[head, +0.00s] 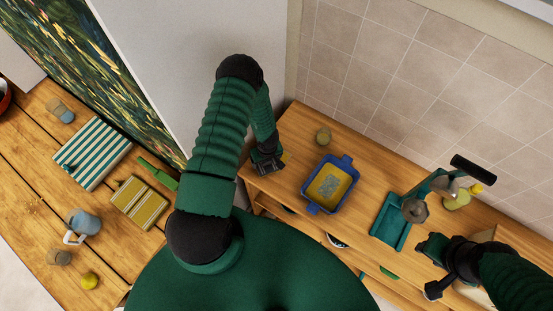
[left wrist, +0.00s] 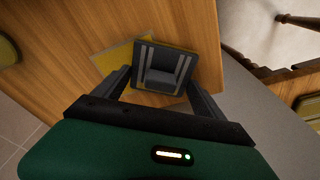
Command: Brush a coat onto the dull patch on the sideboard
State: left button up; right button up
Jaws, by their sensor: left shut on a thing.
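The wooden sideboard (head: 293,130) runs along the tiled wall. My left gripper (head: 268,165) is over its left end, shut on a dark grey squarish tool with pale stripes, probably the brush (left wrist: 163,68). A flat yellow patch (left wrist: 112,62) shows on the wood beside and partly behind the tool in the left wrist view. I cannot tell whether the tool touches it. A blue tray (head: 307,190) holding something yellow stands right of the left gripper. My right gripper (head: 432,248) is over the sideboard's right part; its jaws are unclear.
A teal stand (head: 390,232) with grey round parts is near my right gripper. A separate table (head: 30,145) at left holds a striped teal-and-white thing (head: 92,152), a yellow striped thing (head: 139,203) and a mug (head: 84,222).

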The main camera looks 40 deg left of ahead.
pick_arm(q)
jog(key=shift+s+a, duration=0.1)
jog(key=shift+a, duration=0.1)
jog(key=shift+w+a+r+p, duration=0.1)
jog(key=shift+w+r+p, duration=0.05)
jog(key=shift+w+p, duration=0.8)
jog(key=shift+c, duration=0.6)
jog(key=shift+w+a+f, duration=0.1)
jog(key=shift+w+f, duration=0.3)
jog(key=shift+w, duration=0.35)
jog(key=shift+s+r, duration=0.1)
jog(key=o, duration=1)
jog(key=shift+o, duration=1)
jog(key=shift+a+f, duration=0.2)
